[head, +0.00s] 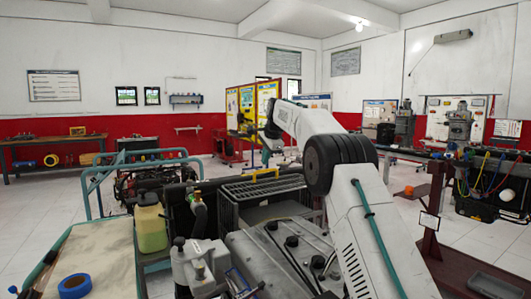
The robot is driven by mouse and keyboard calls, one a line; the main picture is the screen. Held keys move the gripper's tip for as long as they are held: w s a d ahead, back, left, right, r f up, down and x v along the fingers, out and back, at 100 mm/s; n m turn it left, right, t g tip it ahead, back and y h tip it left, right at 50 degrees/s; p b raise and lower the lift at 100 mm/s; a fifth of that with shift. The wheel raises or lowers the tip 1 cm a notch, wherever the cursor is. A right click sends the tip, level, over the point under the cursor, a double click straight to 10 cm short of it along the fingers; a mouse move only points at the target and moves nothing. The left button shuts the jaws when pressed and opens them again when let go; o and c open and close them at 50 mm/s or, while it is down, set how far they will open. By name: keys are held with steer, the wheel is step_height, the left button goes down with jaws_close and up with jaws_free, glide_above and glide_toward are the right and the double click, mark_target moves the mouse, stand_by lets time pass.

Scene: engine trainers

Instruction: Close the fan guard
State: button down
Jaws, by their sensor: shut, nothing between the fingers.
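The engine trainer (282,252) stands directly in front of me, with a grey engine cover and dark caps on top. My white arm rises from the lower right and reaches over the trainer. My gripper (247,126) is small and dark at the arm's far end, above and beyond the slatted frame. It is shut and empty, apart from the guard.
A yellow-green bottle (150,225) and a grey canister stand left of the engine. A bench at lower left holds blue tape (74,286). Another engine on a teal frame (150,183) stands behind. A red stand (432,235) is at right. Open floor shows at far left.

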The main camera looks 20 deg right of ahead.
steer(key=shift+x, duration=1.2)
steer(key=shift+a, duration=0.15)
steer(key=v, duration=0.7)
steer(key=shift+r, duration=0.3)
